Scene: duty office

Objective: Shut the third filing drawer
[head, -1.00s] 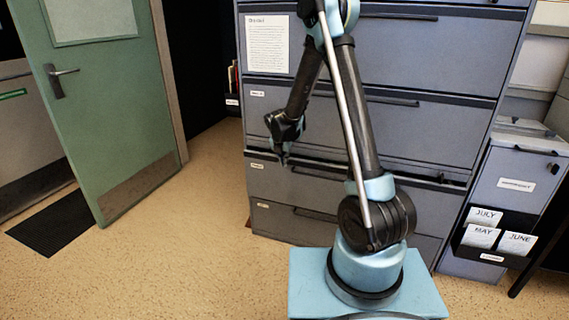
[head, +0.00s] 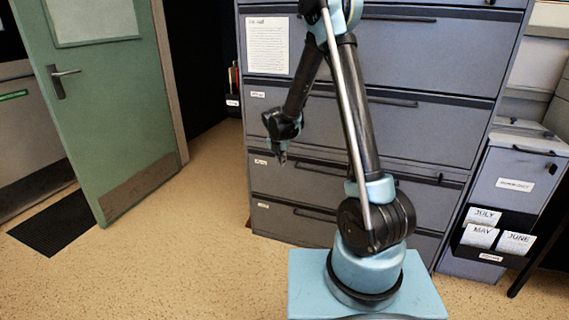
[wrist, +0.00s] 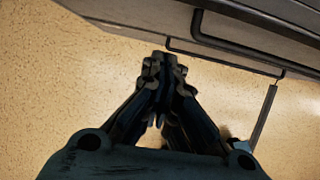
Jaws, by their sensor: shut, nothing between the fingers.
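The grey filing cabinet stands behind my arm in the head view. Its third drawer (head: 320,188) from the top has a dark bar handle and a small white label at left. It sits nearly or fully level with the drawers around it; I cannot tell whether it is flush. My gripper (head: 282,158) is shut and empty, pointing down before the left part of this drawer's upper edge. Whether it touches the front is unclear. In the wrist view the closed fingertips (wrist: 163,62) show just below the drawer fronts and bar handles at the top right.
The fourth drawer (head: 275,222) below looks shut. A green door (head: 105,120) stands open at left, with a dark mat (head: 55,222) on the floor. A smaller grey cabinet (head: 515,180) with card pockets stands at right. The floor left of the cabinet is clear.

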